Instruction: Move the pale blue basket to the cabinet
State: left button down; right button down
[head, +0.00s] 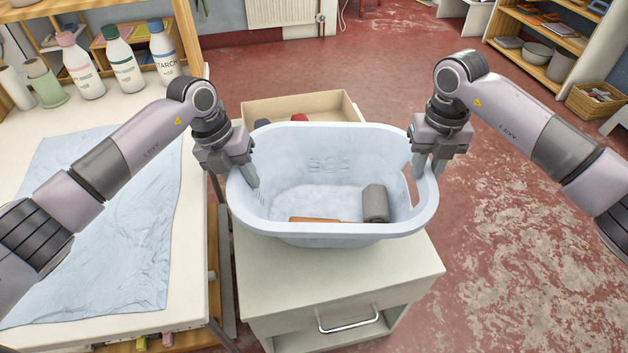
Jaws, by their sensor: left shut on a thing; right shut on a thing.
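The pale blue basket (330,242) is in the middle of the head view, over the top of a cream cabinet (290,285) with a metal handle. I cannot tell whether its base touches the cabinet top. My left gripper (248,180) is shut on the basket's left rim. My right gripper (428,170) is shut on its right rim near the handle slot. The basket looks about level.
A table (110,118) on the left bears a light blue cloth (110,220) and several bottles (121,60). An open box (300,106) with items in it is behind the basket. Shelves (545,40) and a wicker basket (597,103) stand back right. The red floor (500,220) at right is clear.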

aim_at(421, 182)
pick_arm(q)
jog(key=shift+f, duration=0.15)
pick_arm(e)
jog(key=shift+f, duration=0.2)
